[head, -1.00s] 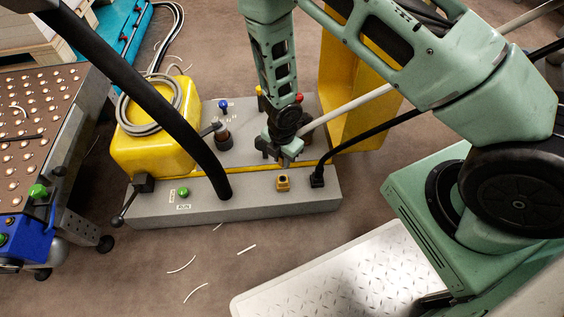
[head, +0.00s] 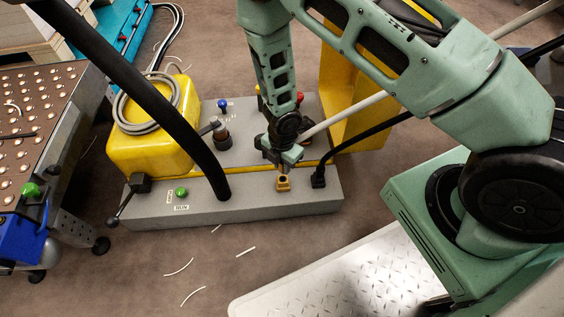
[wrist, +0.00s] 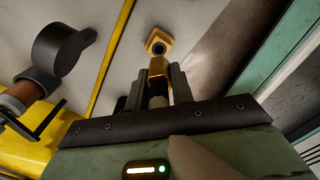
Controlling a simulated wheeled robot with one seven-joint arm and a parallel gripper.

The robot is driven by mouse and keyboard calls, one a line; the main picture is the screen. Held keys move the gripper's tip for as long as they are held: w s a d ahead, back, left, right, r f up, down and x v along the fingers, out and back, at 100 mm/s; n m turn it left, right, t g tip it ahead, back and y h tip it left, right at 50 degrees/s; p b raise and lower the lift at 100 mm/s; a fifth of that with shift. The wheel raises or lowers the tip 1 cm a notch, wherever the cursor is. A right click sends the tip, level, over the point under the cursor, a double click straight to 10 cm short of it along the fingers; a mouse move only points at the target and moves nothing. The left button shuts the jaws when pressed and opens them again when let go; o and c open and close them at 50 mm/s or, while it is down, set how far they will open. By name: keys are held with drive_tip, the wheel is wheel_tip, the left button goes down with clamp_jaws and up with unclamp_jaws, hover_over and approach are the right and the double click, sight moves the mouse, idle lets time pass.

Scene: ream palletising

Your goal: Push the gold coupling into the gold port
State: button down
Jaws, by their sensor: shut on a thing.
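The gold port (head: 283,186) is a small block with a dark round opening on top of the grey machine base, near its front edge. It also shows in the wrist view (wrist: 159,42), where the opening is visible. My gripper (head: 280,165) is shut on the gold coupling (wrist: 158,68), which points towards the port between the two dark fingers. The coupling's tip appears just short of the opening, slightly below it in the wrist view. In the head view the coupling is mostly hidden by the gripper, and I cannot tell whether it touches the port.
A black plug (head: 318,179) with a black cable stands just right of the port. A thick black hose (head: 135,90) crosses the head view. A yellow housing (head: 150,140) stands left.

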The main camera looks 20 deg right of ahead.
drive_tip(key=shift+f+b, duration=0.65)
drive_tip(key=shift+f, duration=0.5)
drive_tip(key=shift+f+b, duration=0.55)
drive_tip(key=shift+f, duration=1.05)
idle(1.3)
drive_tip(key=c, duration=1.1)
unclamp_jaws()
wheel_tip(320, 180, up, 17)
drive_tip(key=p, duration=0.9)
drive_tip(key=shift+r, duration=0.2)
